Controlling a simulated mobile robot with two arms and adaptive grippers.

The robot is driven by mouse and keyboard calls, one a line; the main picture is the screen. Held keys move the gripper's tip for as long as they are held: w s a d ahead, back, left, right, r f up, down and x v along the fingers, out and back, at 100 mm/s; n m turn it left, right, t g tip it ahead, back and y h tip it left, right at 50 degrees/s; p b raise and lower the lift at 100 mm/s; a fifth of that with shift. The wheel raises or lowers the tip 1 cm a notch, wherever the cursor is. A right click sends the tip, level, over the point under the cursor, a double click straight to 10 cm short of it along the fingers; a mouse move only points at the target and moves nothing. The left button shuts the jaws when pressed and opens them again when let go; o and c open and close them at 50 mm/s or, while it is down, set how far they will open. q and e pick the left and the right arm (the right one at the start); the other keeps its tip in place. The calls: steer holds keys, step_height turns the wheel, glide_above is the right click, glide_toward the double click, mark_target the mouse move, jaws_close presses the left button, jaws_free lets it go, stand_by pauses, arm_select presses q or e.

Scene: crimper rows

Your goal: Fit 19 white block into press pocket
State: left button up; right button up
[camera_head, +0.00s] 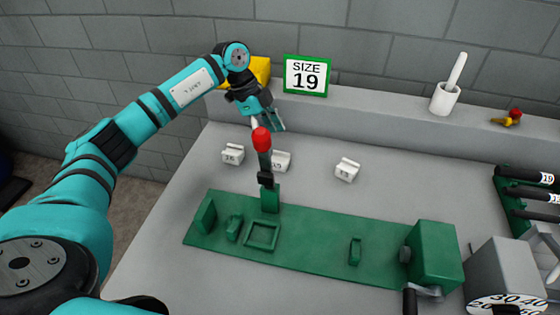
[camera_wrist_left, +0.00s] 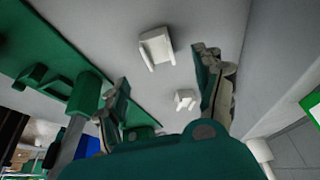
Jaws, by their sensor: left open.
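Three white blocks stand on the grey table in the head view. The left block (camera_head: 232,155) seems to read 16, the middle block (camera_head: 283,161) seems to read 19 and is partly hidden by the red-knobbed lever, and the right block's (camera_head: 347,170) number is unclear. The green press base (camera_head: 310,241) has a square raised frame, the likely pocket (camera_head: 262,236), and it is empty. My left gripper (camera_head: 268,119) is open and empty, behind the lever and above the table. In the left wrist view, two white blocks show beyond its fingers (camera_wrist_left: 163,70). My right gripper is out of view.
The red-knobbed lever (camera_head: 262,140) stands upright at the press's back edge. A SIZE 19 sign (camera_head: 306,75), a yellow object (camera_head: 259,70) and a white mortar (camera_head: 445,98) stand on the back ledge. Black-handled tools (camera_head: 530,195) lie at right. The table's right middle is clear.

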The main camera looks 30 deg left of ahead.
mark_target(282, 160)
arm_select(q)
steer(key=shift+d+f, duration=0.2)
steer(key=shift+f, duration=0.4)
steer(key=x, duration=0.5)
steer(key=shift+f+p, duration=0.15)
steer(key=shift+p, duration=0.25)
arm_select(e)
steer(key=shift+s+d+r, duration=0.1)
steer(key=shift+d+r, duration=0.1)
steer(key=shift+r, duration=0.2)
arm_select(q)
steer(key=c, duration=1.3)
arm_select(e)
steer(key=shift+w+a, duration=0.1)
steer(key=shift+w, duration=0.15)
